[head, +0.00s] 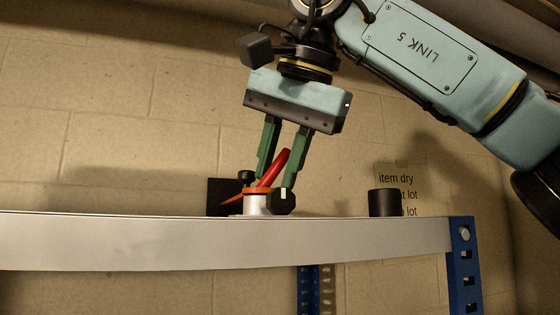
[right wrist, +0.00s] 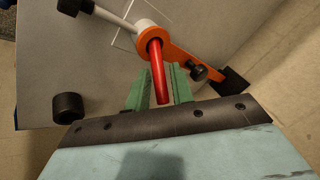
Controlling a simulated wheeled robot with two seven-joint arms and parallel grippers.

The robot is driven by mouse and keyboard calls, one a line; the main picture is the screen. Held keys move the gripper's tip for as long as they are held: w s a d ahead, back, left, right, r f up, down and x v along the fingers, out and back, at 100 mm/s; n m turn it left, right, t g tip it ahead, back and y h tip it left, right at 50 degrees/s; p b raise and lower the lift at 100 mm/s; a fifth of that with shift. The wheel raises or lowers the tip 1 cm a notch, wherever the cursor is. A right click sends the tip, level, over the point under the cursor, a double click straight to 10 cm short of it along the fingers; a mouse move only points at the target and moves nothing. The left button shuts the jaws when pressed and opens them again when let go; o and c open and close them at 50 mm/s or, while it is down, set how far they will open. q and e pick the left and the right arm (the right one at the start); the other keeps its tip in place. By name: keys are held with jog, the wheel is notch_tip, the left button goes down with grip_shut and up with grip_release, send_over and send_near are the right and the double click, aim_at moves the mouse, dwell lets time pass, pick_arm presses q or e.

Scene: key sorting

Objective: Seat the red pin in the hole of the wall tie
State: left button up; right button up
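The red pin (head: 272,168) leans, with its lower end at the orange ring of the wall tie (head: 256,190) and its upper end up between my fingers. In the right wrist view the red pin (right wrist: 158,72) comes out of the ring of the orange wall tie (right wrist: 176,52). How deep it sits is hidden. My right gripper (head: 276,182) is above the tie, its green fingers apart on either side of the pin. In the right wrist view my right gripper (right wrist: 160,80) shows gaps between fingers and pin. My left gripper is not in view.
A white cylinder (head: 257,205) stands under the ring. A black plate (right wrist: 232,80) and black knob (right wrist: 198,72) are at the tie's wall end. A black-ended part (head: 284,201) lies in front. A black cup (head: 384,202) stands right on the shelf (head: 200,243).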

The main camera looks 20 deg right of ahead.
jog(key=shift+o, duration=0.8)
jog(key=shift+f, duration=0.15)
jog(key=v, duration=1.3)
jog(key=shift+s, duration=0.3)
jog(key=shift+a, duration=0.1)
